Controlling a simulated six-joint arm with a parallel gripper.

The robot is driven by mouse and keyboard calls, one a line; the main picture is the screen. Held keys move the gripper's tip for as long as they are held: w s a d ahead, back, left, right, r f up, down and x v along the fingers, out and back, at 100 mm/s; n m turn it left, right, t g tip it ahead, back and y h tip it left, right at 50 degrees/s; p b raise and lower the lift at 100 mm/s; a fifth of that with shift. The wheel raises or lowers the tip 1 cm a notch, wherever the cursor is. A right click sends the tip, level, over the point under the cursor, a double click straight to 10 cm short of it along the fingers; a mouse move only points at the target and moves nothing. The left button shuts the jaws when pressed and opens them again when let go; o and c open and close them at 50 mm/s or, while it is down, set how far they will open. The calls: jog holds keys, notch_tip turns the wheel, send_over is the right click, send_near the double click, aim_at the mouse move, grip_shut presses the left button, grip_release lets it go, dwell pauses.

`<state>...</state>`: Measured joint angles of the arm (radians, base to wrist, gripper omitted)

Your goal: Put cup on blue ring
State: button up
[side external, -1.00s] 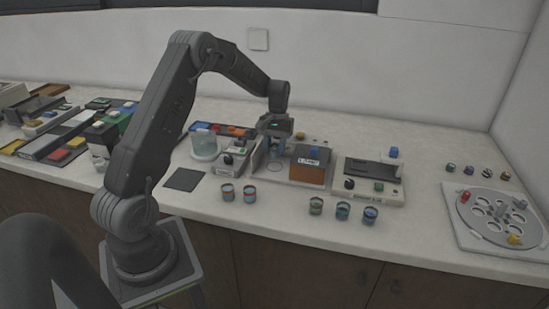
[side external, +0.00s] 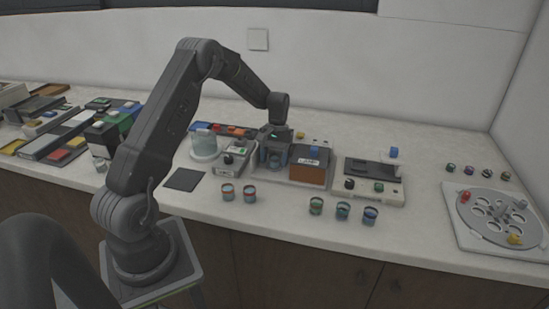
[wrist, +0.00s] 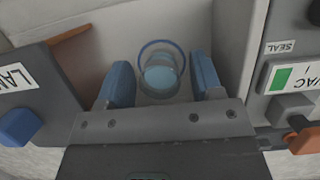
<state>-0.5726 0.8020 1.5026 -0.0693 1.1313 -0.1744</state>
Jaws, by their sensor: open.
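My gripper (side external: 274,153) is down inside the grey press bay in the side view. In the wrist view my gripper (wrist: 163,80) is open, with a blue finger on each side of a clear round cup (wrist: 160,77) with a light blue inside. A gap shows between the cup and each finger. A blue ring outline (wrist: 160,43) shows around the cup's far side; I cannot tell how much of it is the ring and how much the cup's rim. The cup is hidden by my gripper in the side view.
An orange-brown block with a label (side external: 308,172) stands right of my gripper. A grey box with a green mark (side external: 234,160) stands to the left. Several other cups stand on the counter in front, such as this one (side external: 228,192). A round carousel (side external: 497,216) is far right.

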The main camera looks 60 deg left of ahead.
jog(key=v, duration=1.1)
jog(key=s+d+r+m+t+y, duration=0.1)
jog(key=d+r, duration=0.5)
jog(key=r, duration=0.1)
jog(key=s+d+r+m+t+y, duration=0.1)
jog(key=s+d+r+m+t, duration=0.15)
jog(key=s+d+r, duration=0.5)
jog(key=s+d+f+m+t, duration=0.2)
jog(key=s+d+m+t, duration=0.2)
jog(key=s+d, duration=0.9)
jog(key=shift+s+d+f+m, duration=0.3)
jog(key=shift+s+m, duration=0.45)
jog(key=shift+s, duration=0.4)
jog(key=shift+r+t, duration=0.1)
jog(key=shift+t, duration=0.15)
jog(key=shift+c, duration=0.4)
